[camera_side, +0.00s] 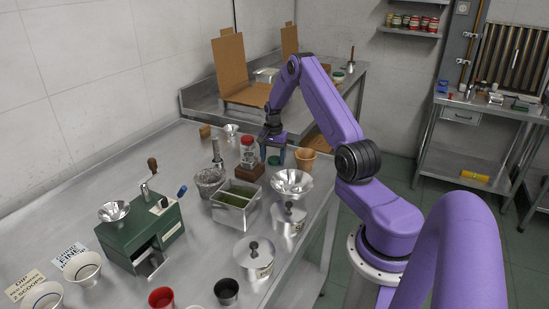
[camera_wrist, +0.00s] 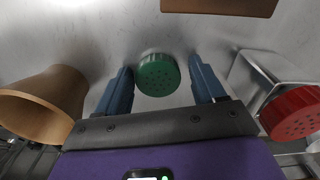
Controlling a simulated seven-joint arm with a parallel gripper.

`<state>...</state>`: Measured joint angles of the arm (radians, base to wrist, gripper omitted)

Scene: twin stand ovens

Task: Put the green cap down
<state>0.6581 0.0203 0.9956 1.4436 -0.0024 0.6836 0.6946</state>
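The green cap (camera_wrist: 157,76), with small holes in its face, sits between the two fingers of my gripper (camera_wrist: 160,72) in the wrist view. A narrow gap shows on each side of it, so my gripper is open around the cap. In the side view, my gripper (camera_side: 273,150) points down at the back of the steel counter, and a bit of the green cap (camera_side: 273,160) shows low between its fingers. I cannot tell whether the cap touches the counter.
A tan cup (camera_side: 306,158) stands close on the right. A steel funnel (camera_side: 292,182), a steel bin (camera_side: 236,206) and a green grinder (camera_side: 142,235) are nearer.

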